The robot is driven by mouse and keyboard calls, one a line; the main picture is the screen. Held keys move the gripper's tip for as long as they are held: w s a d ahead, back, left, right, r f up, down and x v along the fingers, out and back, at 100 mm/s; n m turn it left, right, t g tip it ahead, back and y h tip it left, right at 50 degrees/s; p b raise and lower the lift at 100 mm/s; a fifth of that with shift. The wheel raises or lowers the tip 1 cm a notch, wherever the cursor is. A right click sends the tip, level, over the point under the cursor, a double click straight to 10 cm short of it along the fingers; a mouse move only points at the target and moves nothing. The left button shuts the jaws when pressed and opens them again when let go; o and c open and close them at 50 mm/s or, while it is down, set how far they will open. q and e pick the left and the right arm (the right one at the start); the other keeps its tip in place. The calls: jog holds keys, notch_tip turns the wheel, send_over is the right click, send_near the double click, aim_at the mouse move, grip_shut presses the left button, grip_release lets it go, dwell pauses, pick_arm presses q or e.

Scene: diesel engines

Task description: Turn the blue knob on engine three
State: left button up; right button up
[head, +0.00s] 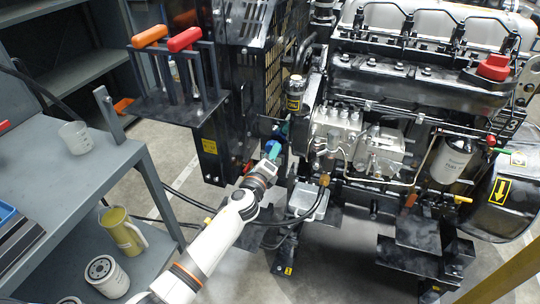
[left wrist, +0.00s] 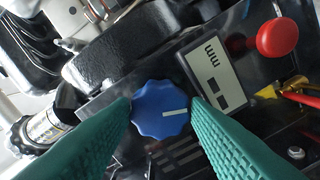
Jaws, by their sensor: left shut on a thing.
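The blue knob (left wrist: 158,110) is a scalloped round dial with a white pointer line. It sits on a dark panel next to a small grey display marked "mm" (left wrist: 212,72). My left gripper (left wrist: 163,112) has its two green textured fingers on either side of the knob, shut on it. The pointer line points to the right in the left wrist view. In the head view my left gripper (head: 272,150) reaches the engine's lower left side, and it largely hides the knob. The engine (head: 400,110) carries a label (head: 510,122) with a 3. My right gripper is not in view.
A red button (left wrist: 278,38) and a yellow-and-red fitting (left wrist: 290,90) are close to the knob. A rack with orange and red handled tools (head: 165,38) stands left of the engine. A grey shelf unit (head: 70,165) holds a beaker, a jug (head: 122,232) and a filter (head: 106,277).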

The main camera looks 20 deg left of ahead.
pick_arm(q)
jog(key=shift+f, duration=0.1)
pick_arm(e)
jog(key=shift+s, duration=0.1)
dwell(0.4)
pick_arm(q)
jog(key=o, duration=1)
jog(key=s, duration=1.2)
jog(key=shift+a+p, duration=0.2)
jog(key=shift+p, duration=0.25)
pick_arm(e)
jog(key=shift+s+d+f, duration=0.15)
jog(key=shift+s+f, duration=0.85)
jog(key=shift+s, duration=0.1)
